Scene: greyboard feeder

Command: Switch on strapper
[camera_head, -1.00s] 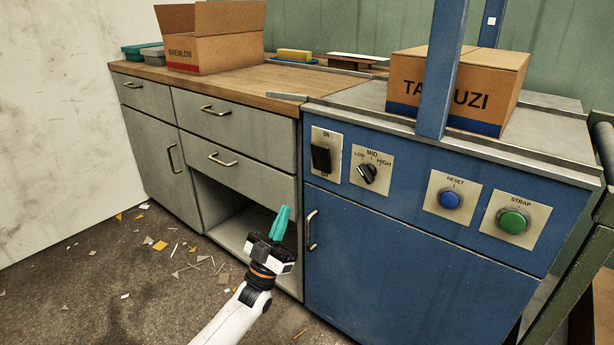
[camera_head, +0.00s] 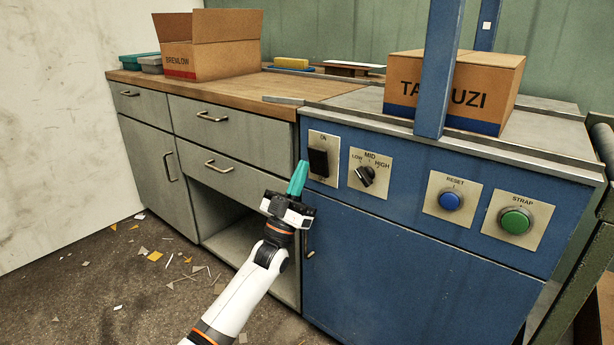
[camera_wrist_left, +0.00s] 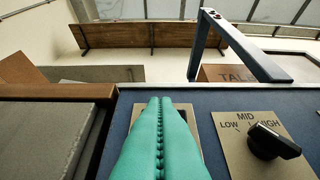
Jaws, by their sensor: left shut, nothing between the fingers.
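The strapper is a blue cabinet (camera_head: 395,265) with a row of controls on its front. Its black ON switch (camera_head: 318,162) sits on a beige plate at the left end; which way it is set I cannot tell. My left gripper (camera_head: 299,174), with teal fingers, is shut and empty, its tips just left of and slightly below the switch in the head view. In the left wrist view, the closed fingers (camera_wrist_left: 160,135) point at the switch's plate and hide the switch. Whether they touch it I cannot tell. My right gripper is out of view.
Right of the switch are a LOW/MID/HIGH knob (camera_head: 365,176), a blue RESET button (camera_head: 449,201) and a green STRAP button (camera_head: 515,221). A labelled carton (camera_head: 500,85) stands on the strapper behind a blue post (camera_head: 437,70). An open carton (camera_head: 215,50) stands on the wooden counter.

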